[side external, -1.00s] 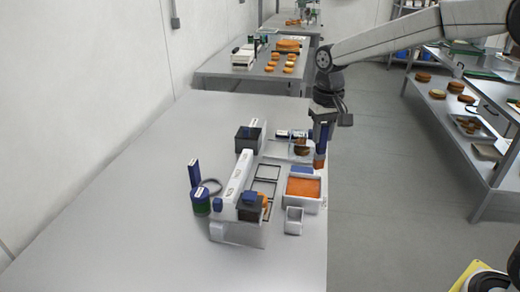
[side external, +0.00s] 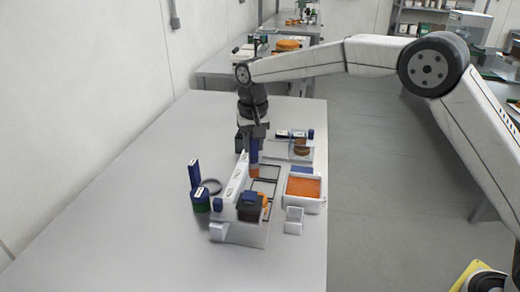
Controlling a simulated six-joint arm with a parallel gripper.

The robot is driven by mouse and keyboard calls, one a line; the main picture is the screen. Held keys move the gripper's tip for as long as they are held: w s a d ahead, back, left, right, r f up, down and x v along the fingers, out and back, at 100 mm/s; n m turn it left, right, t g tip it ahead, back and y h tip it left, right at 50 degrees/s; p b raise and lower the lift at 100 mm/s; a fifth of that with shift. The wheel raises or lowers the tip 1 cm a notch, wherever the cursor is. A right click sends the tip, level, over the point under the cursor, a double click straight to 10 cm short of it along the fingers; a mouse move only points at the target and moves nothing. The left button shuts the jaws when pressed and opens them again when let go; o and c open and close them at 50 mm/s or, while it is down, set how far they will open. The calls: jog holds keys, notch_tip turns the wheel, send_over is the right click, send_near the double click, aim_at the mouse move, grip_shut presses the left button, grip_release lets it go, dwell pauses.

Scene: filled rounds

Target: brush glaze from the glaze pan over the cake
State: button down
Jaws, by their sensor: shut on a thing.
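My gripper (side external: 253,136) is shut on a brush (side external: 254,153) with a blue handle and an orange lower end, held upright. The brush end is beside the long white housing, over or near the dark frames (side external: 267,173); whether it touches anything is unclear. The glaze pan (side external: 322,205), a white-walled tray filled with orange, lies to the right of the brush. A small brown round (side external: 302,146) sits behind the pan on a pale stand. An orange piece (side external: 265,199) shows partly behind a dark, blue-topped box. I cannot tell which of these two is the cake.
The long white housing (side external: 233,184) and the dark blue-topped box (side external: 249,209) stand close by. The table's left side (side external: 120,205) is clear.

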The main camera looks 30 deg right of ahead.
jog(key=shift+w+a+f, duration=0.15)
jog(key=shift+a, duration=0.25)
jog(key=shift+w+a+f, duration=0.15)
jog(key=shift+a, duration=0.2)
